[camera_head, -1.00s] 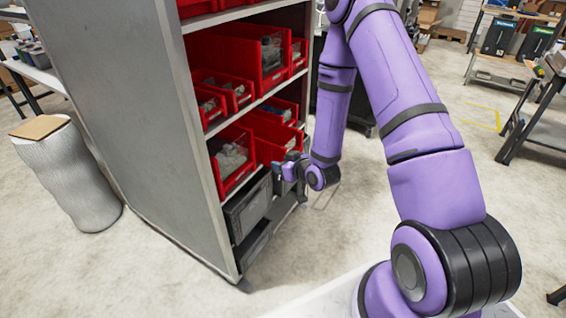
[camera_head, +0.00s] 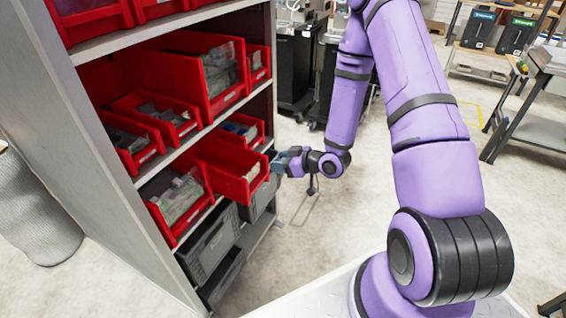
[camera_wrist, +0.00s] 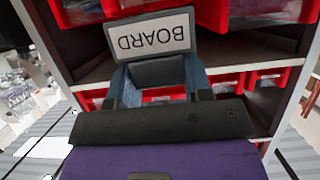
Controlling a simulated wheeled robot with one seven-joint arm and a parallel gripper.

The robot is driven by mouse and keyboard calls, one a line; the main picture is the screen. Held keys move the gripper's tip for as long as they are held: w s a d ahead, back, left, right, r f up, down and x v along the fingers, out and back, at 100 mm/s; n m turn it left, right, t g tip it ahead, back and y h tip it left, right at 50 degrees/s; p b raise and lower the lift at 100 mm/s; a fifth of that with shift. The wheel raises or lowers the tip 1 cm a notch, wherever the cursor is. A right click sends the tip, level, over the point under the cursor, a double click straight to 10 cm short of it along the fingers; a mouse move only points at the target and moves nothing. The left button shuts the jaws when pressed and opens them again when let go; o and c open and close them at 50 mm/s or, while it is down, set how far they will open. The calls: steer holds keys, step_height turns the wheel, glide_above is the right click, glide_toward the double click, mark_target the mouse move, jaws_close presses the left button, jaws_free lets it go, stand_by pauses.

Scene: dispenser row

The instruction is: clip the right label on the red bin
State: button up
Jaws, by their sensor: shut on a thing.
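My gripper (camera_head: 282,162) is beside the front right of a red bin (camera_head: 228,168) that sticks out from the shelf in the head view. In the wrist view my gripper (camera_wrist: 158,68) is shut on a white label with a dark frame (camera_wrist: 152,36), which reads "BOARD" upside down in the picture. The label is too small and hidden to make out in the head view. I cannot tell whether the gripper touches the bin. In the wrist view red bins show behind the label.
The grey shelf rack (camera_head: 95,150) holds several other red bins, such as a large one (camera_head: 190,75) above. Grey crates (camera_head: 212,245) stand on the lower shelves. Black bins (camera_head: 296,65) stand behind. The floor right of the rack is open.

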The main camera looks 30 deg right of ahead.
steer(key=shift+w+a, duration=1.1)
steer(key=shift+w, duration=0.4)
steer(key=shift+w+a, duration=1.15)
steer(key=shift+w, duration=0.3)
steer(key=shift+w+a, duration=1.1)
steer(key=shift+w, duration=0.4)
steer(key=shift+f, duration=2.1)
steer(key=o, duration=1)
steer(key=shift+c, duration=0.2)
steer(key=v, duration=1)
steer(key=shift+s+d+r, duration=0.2)
steer(key=shift+s+r, duration=0.05)
